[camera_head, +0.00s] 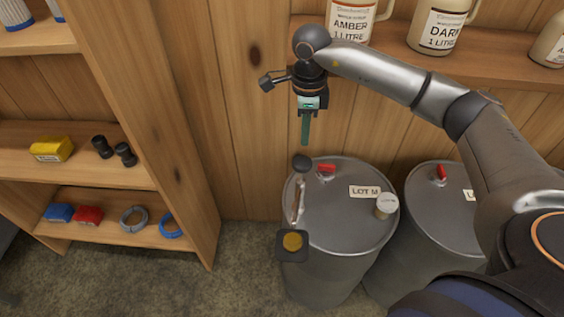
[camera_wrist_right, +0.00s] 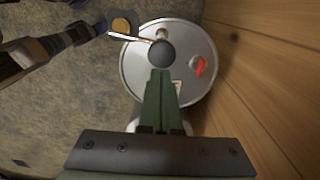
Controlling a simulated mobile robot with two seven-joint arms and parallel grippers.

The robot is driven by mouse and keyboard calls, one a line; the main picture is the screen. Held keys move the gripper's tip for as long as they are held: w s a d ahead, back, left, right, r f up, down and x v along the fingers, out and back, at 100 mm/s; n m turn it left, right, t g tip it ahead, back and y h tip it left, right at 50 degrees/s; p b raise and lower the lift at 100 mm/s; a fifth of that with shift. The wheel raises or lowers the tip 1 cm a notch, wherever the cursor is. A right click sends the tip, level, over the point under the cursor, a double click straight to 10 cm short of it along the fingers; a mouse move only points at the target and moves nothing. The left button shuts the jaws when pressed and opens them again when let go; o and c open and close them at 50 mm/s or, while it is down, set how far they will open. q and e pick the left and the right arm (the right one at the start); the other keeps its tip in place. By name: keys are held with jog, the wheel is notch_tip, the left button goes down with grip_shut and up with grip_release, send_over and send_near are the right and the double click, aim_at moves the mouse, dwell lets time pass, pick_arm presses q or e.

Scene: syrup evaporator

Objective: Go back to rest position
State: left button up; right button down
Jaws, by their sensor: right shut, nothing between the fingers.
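My right gripper (camera_head: 304,141) shows in the head view with its green fingers shut and empty, pointing down. It hangs above the grey drum (camera_head: 345,210) marked LOT M. The shut fingers also show in the right wrist view (camera_wrist_right: 160,75), over the drum lid (camera_wrist_right: 140,75). A tool with a black knob (camera_head: 301,162), a pale metal shaft and a dark square end with a gold disc (camera_head: 292,241) is at the drum's left edge, below the fingertips and apart from them in the head view. My left gripper cannot be made out.
A second grey drum (camera_head: 435,205) stands to the right. A wall shelf (camera_head: 400,60) with jugs runs behind my right arm. A wooden shelf unit (camera_head: 150,120) with small goods stands at left. Floor (camera_head: 240,265) shows between unit and drum.

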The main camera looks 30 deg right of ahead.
jog(key=shift+w+r, duration=0.3)
jog(key=shift+r, duration=0.2)
jog(key=s+a+f+g+y, duration=0.1)
jog(key=s+a+f+y, duration=0.15)
jog(key=a, duration=0.45)
jog(key=s+a+f+m+y, duration=0.15)
jog(key=a+y, duration=0.25)
jog(key=a, duration=0.4)
jog(key=s+a+f+g+y, duration=0.1)
jog(key=s+a+y, duration=0.25)
jog(key=a, duration=0.35)
jog(key=a+r+m+t+y, duration=0.65)
jog(key=a+m+y, duration=0.2)
jog(key=m, duration=0.35)
jog(key=w+d+f+m+t+h, duration=0.3)
jog(key=d+f+m+t+h, duration=0.8)
jog(key=m, duration=1)
jog(key=s+d+f+m+g+h, duration=0.2)
jog(key=s+d+f+m+g, duration=0.1)
jog(key=s+f+m, duration=0.2)
jog(key=s+d+f+m+g+h, duration=0.3)
jog(key=s+f+m, duration=0.3)
jog(key=s+f, duration=0.4)
notch_tip(320, 180, down, 2)
jog(key=shift+s+d+f, duration=0.1)
jog(key=shift+s+d, duration=0.2)
jog(key=shift+d, duration=0.05)
